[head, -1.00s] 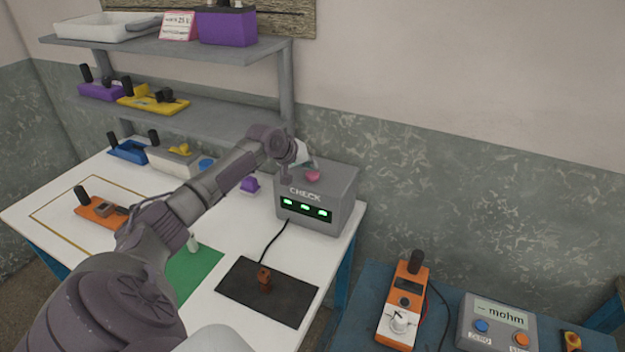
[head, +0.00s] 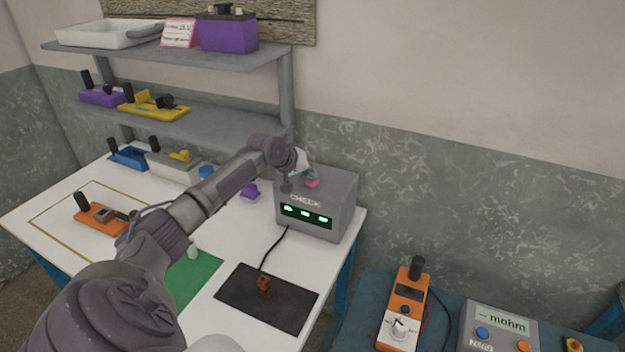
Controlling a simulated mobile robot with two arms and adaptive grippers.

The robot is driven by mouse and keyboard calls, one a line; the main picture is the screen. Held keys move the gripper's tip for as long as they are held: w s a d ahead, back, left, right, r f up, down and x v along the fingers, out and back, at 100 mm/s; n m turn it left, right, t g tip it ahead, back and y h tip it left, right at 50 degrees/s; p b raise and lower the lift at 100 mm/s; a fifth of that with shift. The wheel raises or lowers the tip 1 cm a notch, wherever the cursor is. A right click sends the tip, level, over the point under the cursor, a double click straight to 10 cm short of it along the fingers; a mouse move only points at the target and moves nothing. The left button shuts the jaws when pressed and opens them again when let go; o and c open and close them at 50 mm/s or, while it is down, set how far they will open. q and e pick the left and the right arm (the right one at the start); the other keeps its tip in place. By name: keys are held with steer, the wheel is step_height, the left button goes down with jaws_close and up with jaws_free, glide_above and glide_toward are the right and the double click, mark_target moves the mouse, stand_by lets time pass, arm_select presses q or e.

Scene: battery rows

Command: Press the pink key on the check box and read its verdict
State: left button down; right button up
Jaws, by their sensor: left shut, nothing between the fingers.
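The grey check box (head: 346,207) stands at the back right corner of the white table, marked CHECK. Its front window (head: 306,216) shows three green lit marks, too small to read surely. The pink key (head: 313,183) is on its top. My left gripper (head: 309,175) is shut and empty, pointing down right at the key. Its tips look at or just above the key; I cannot tell whether they touch. The gripper hides part of the box top. My right gripper is not in view.
A black mat (head: 237,287) with a small brown part (head: 264,285) lies before the box, a cable between them. A purple piece (head: 249,191) stands left of the box. Shelves (head: 215,127) rise behind. A blue bench (head: 448,309) at right holds an orange meter and a mohm unit.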

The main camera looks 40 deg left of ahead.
arm_select(q)
steer(key=shift+f, duration=0.1)
stand_by(0.4)
steer(key=shift+f, duration=0.35)
steer(key=shift+r+p, duration=0.4)
steer(key=shift+p, duration=0.45)
step_height(320, 180, up, 6)
steer(key=p, duration=0.6)
